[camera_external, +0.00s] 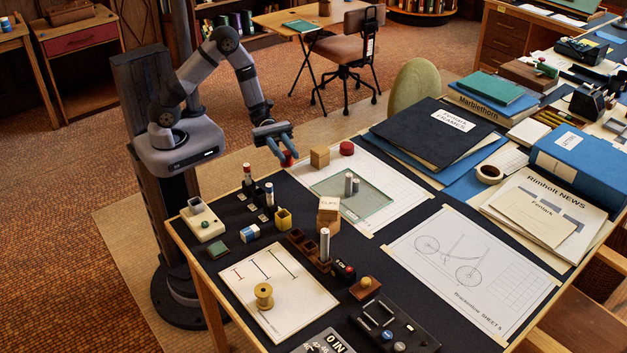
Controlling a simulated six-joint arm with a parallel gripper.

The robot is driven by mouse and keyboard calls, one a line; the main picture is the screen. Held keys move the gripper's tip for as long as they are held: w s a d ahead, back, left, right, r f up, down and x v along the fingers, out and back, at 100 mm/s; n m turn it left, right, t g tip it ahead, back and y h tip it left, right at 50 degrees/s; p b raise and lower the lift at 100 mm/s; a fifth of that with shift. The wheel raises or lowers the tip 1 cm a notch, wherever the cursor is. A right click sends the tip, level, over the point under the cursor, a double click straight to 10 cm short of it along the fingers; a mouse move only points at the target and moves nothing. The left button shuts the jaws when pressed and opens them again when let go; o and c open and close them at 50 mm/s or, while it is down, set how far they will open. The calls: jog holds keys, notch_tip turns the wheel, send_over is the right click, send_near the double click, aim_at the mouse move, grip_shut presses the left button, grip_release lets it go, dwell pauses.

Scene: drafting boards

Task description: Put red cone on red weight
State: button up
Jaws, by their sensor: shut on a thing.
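My gripper (284,156) is over the far left part of the table, with its blue fingers pointing down. It is shut on a small red thing, the red cone (289,160), whose shape is partly hidden by the fingers. I cannot tell whether the cone touches the table or hangs just above it. A short red round block, the red weight (347,148), stands on the white gridded sheet to the right of my gripper. The two are apart.
A wooden cube (320,157) stands between my gripper and the red weight. A black folder (425,135) lies to the right of the weight. Stacked wooden blocks (328,211) rise nearby.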

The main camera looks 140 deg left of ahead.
jog(key=a+n+y+b, duration=0.1)
jog(key=a+y+b, duration=0.1)
jog(key=a+b, duration=0.4)
notch_tip(320, 180, up, 6)
jog(key=n+g+y, duration=0.1)
jog(key=n+y, duration=0.5)
jog(key=y, duration=0.3)
send_over(347, 145)
jog(key=shift+s+a+f, duration=0.1)
jog(key=shift+f, duration=4.85)
jog(key=shift+f+b, duration=0.2)
jog(key=shift+b, duration=0.15)
jog(key=o, duration=1)
jog(key=shift+o, duration=0.2)
jog(key=shift+r, duration=0.25)
